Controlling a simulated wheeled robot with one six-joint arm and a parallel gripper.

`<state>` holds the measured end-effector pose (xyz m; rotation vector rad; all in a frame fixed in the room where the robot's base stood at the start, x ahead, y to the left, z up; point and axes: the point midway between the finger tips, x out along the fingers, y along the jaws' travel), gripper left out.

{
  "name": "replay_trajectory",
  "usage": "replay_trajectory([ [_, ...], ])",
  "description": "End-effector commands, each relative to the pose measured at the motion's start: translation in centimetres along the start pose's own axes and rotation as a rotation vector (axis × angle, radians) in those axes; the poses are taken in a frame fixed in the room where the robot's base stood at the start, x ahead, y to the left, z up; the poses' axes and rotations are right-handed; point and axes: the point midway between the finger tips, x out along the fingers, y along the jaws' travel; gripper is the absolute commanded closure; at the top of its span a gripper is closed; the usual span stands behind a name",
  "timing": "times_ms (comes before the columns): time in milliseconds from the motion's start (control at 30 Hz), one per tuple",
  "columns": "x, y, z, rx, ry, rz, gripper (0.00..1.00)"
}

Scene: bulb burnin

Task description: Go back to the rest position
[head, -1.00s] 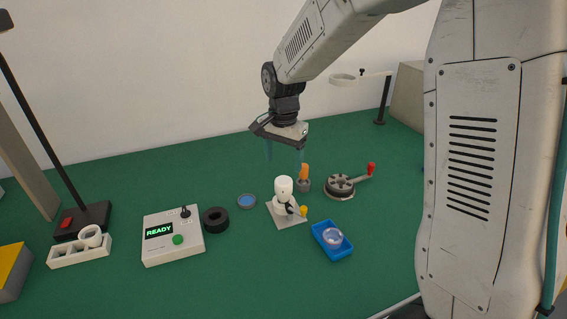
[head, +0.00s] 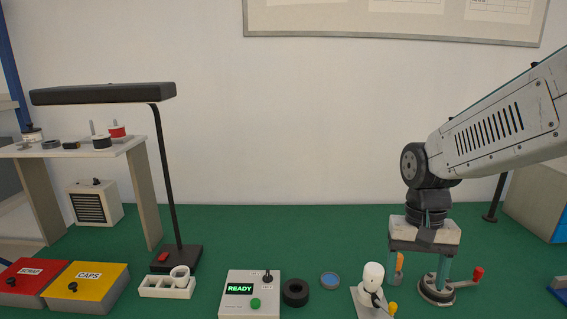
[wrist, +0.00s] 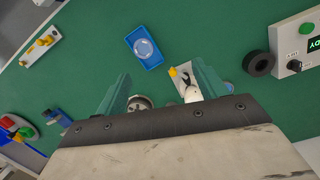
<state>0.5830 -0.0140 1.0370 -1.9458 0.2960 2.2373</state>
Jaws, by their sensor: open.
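My gripper (head: 421,268) points down over the green table at the right of the head view. Its two teal fingers are spread apart with nothing between them. They also show in the wrist view (wrist: 160,92). A white bulb holder with a yellow knob (head: 373,284) stands just left of the gripper. An orange-handled tool (head: 399,268) shows by the left finger. A round grey fixture with a red crank knob (head: 437,290) lies by the right finger. In the wrist view, a blue tray (wrist: 144,48) holds a clear round piece.
A tester reading READY (head: 250,293), a black ring (head: 295,292) and a blue disc (head: 329,281) lie left of the holder. A white block with wells (head: 167,288), a black lamp (head: 178,250), and yellow (head: 86,287) and red (head: 32,280) boxes stand further left.

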Motion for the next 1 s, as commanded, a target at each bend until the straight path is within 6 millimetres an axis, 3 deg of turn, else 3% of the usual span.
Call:
replay_trajectory([
  [200,-1.8,2.5,6.6,-0.16,0.036,-0.009,0.29],
  [500,-2.6,5.0,13.6,-0.27,0.13,-0.021,0.29],
  [700,-3.2,5.8,15.7,-0.259,0.213,-0.032,0.29],
  [1000,-3.9,6.0,16.0,-0.252,0.254,-0.037,0.29],
])
